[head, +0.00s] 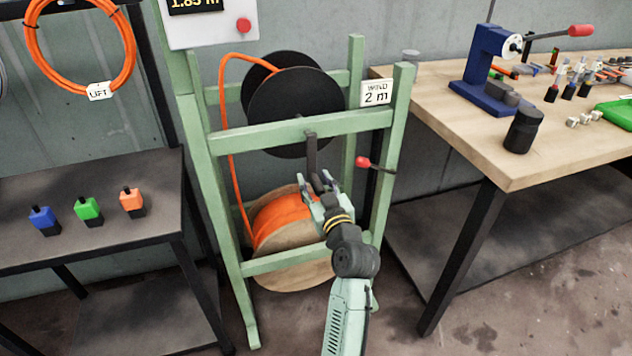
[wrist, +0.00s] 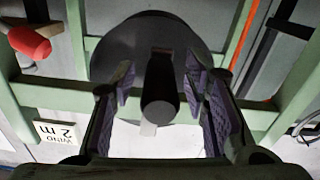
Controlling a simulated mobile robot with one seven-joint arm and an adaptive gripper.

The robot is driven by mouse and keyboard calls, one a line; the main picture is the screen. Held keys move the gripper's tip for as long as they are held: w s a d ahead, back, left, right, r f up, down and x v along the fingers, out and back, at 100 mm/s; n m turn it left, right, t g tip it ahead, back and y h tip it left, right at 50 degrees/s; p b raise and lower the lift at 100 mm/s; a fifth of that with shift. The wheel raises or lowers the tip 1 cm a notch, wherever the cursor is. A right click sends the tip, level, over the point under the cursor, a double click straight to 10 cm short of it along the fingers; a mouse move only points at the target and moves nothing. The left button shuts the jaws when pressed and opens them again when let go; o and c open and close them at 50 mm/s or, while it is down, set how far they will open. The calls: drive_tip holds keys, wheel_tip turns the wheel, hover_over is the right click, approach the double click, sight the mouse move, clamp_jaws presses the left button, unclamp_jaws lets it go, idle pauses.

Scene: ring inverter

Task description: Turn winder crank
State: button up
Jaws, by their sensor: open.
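The winder is a green frame (head: 280,135) with a black reel (head: 290,85) on top and an orange cable spool (head: 280,220) below. The black crank arm (head: 311,152) hangs down from the reel's hub. My gripper (head: 318,186) is at the crank's lower end in the head view, partly hiding the handle. In the wrist view the black crank handle (wrist: 158,95) points toward the camera, between the open fingers of my gripper (wrist: 160,85). Gaps show on both sides of it. A "WIND 2 m" sign (head: 376,93) hangs on the frame; the display (head: 195,4) reads about 1.85 m, partly cut off.
A red-knobbed lever (head: 364,163) sticks out at the frame's right, close to my arm. Orange cable (head: 227,130) runs up the left side.

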drive_tip(key=shift+c, duration=0.5)
clamp_jaws()
idle(0.3)
